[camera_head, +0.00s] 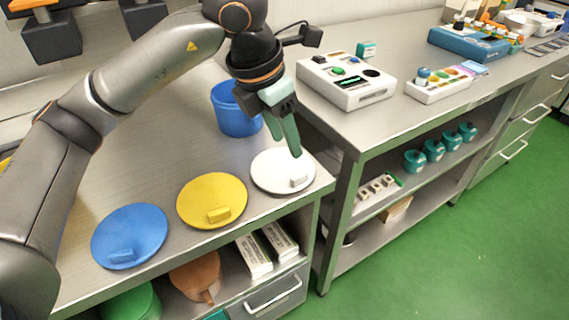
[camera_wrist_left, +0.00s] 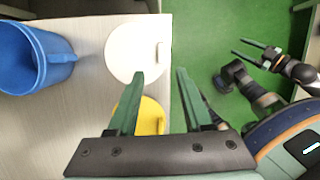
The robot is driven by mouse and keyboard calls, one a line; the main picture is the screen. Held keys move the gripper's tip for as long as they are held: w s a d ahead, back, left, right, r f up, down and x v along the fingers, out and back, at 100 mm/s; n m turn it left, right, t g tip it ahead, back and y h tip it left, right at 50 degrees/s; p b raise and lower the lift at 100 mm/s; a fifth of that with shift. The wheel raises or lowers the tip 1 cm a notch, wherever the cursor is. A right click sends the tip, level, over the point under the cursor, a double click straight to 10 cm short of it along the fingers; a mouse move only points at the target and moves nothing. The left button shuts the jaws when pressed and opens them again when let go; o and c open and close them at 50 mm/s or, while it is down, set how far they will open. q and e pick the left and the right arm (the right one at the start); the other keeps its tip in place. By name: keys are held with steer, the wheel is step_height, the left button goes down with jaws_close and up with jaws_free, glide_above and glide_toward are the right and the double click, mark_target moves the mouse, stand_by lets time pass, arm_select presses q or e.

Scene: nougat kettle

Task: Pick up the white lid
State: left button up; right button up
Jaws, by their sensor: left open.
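The white lid (camera_head: 268,172) is a flat round disc with a small block handle (camera_head: 299,181), lying on the metal counter near its front right corner. My left gripper (camera_head: 289,149) points down above the lid, open, with green fingers apart and nothing between them. In the left wrist view, the white lid (camera_wrist_left: 130,48) lies beyond the fingertips of the left gripper (camera_wrist_left: 160,73), its handle (camera_wrist_left: 162,56) on the right side. My right gripper (camera_wrist_left: 238,46) shows at the right of that view, its two fingers apart and empty, over the green floor.
A yellow lid (camera_head: 205,195) and a blue lid (camera_head: 128,238) lie left of the white one. A blue pot (camera_head: 233,119) stands behind it. A white device (camera_head: 345,86) sits on the bench to the right. Shelves below hold boxes (camera_head: 255,258).

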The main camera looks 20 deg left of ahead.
arm_select(q)
glide_above(299, 175)
steer(key=s+a, duration=0.1)
steer(key=s, duration=0.1)
step_height(299, 175, down, 4)
steer(key=shift+f, duration=0.2)
steer(key=shift+b+x, duration=0.35)
steer(key=shift+x, duration=2.55)
steer(key=shift+w+r, duration=0.1)
steer(key=shift+w, duration=0.05)
jaws_close()
